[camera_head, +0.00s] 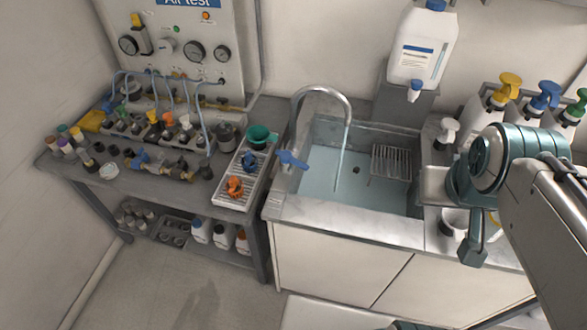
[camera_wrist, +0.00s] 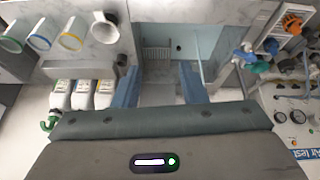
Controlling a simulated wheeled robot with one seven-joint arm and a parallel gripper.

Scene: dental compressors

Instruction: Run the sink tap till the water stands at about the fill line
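The sink (camera_head: 395,133) is a steel basin with a curved tap (camera_head: 322,90) at its left. The tap's blue lever (camera_head: 291,159) is at the left rim. A thin pale-blue stream (camera_head: 341,150) runs down from the spout. Bluish water (camera_head: 335,188) seems to cover the basin floor; its depth and the fill line cannot be made out. My gripper (camera_head: 474,245) is at the right of the sink, apart from the lever. In the wrist view my gripper (camera_wrist: 162,82) has its two blue fingers apart with nothing between them; the sink (camera_wrist: 178,14) lies beyond.
A wire rack (camera_head: 390,161) sits in the basin. A white jug (camera_head: 422,45) stands behind the sink, and pump bottles (camera_head: 500,100) stand at the right. A tray (camera_head: 236,198) with orange and blue parts is left of the lever. Open air lies above the basin.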

